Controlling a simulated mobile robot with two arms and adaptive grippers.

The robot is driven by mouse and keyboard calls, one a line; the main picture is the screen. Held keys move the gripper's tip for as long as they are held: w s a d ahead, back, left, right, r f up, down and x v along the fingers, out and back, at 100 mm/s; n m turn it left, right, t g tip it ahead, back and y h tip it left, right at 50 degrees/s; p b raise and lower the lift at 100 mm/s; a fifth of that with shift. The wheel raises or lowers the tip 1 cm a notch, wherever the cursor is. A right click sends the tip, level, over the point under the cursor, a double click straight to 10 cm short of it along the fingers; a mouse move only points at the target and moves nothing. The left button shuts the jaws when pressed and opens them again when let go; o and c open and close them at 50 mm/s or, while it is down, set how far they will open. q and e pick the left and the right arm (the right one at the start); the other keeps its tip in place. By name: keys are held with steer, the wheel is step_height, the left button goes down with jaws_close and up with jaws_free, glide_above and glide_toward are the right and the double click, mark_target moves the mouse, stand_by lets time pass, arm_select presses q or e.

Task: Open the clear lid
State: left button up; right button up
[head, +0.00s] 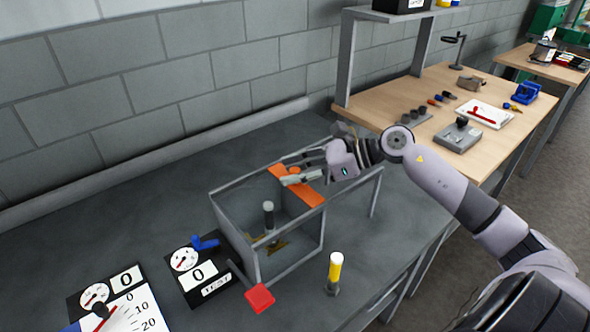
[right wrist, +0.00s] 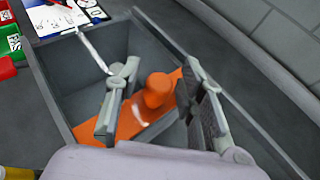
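A grey-framed box with see-through sides (head: 265,262) stands on the dark bench. An orange strip (head: 309,192) lies across its top, where the clear lid appears to lie flat; the clear panel itself is hard to make out. In the right wrist view an orange knob (right wrist: 157,90) rises from the orange strip (right wrist: 130,122). My right gripper (head: 290,177) is at the strip from the right. Its fingers (right wrist: 161,72) stand apart on either side of the knob, with a gap visible at the left finger. My left gripper is not in view.
A dark post (head: 268,214) shows in the box. A red-ended lever (head: 260,298) and yellow-topped cylinder (head: 335,268) are in front. Gauge panels (head: 212,288) stand to the left. A wooden bench with tools (head: 385,108) is behind right. The bench's back left is clear.

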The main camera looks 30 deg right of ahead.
jaws_close()
stand_by(0.6)
